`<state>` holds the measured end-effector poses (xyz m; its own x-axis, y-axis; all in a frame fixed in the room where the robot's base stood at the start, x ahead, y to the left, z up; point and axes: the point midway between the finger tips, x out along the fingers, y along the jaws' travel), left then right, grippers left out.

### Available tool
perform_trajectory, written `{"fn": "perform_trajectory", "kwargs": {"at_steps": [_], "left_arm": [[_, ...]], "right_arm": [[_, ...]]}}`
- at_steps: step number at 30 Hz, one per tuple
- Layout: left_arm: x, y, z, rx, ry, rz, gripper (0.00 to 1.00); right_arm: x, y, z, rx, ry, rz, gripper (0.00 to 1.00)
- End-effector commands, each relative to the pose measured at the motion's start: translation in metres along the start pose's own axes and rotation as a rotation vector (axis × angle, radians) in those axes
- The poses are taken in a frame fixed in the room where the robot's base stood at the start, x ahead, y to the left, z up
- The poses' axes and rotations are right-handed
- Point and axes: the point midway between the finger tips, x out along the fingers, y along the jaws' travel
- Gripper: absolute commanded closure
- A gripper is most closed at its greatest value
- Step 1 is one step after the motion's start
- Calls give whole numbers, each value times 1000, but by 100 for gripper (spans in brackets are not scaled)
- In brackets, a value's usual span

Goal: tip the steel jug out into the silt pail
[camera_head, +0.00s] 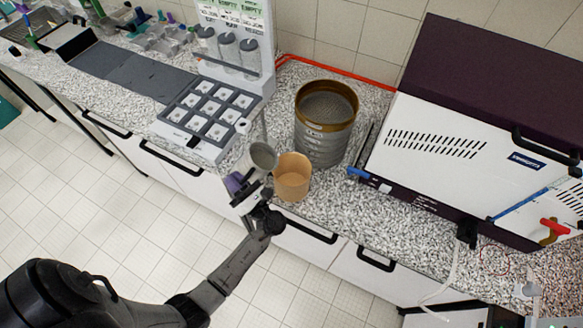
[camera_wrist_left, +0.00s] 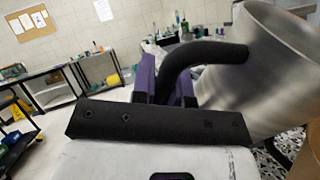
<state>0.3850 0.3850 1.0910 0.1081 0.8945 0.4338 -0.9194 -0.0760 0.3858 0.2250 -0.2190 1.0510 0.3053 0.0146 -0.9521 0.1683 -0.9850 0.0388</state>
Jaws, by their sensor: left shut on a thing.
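The steel jug (camera_head: 263,156) is a grey metal cup with a black handle. My left gripper (camera_head: 238,184) has purple fingers and is shut on the jug's handle (camera_wrist_left: 206,55). The jug (camera_wrist_left: 268,75) fills the right of the left wrist view, and its contents do not show there. In the head view it is held in the air just left of the tan pail (camera_head: 292,180), slightly tilted, its mouth showing to the camera. The pail stands open on the counter near its front edge. I take it to be the silt pail. My right gripper is not in view.
A brass-rimmed sieve stack (camera_head: 323,132) stands right behind the pail. A large white and purple machine (camera_head: 450,145) fills the counter's right. A grey rack of square cells (camera_head: 207,112) lies to the left. Open floor is in front of the counter.

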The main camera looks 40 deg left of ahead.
Motion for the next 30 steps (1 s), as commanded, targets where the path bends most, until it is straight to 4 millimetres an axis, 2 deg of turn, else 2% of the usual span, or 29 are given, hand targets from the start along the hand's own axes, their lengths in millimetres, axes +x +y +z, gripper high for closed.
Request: {"fn": "perform_trajectory", "kwargs": {"at_steps": [25, 30], "left_arm": [[3, 2, 20, 72, -90, 26, 100], [6, 2, 26, 83, -109, 91, 100]], "right_arm": [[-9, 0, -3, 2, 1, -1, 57], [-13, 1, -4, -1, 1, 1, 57]]}}
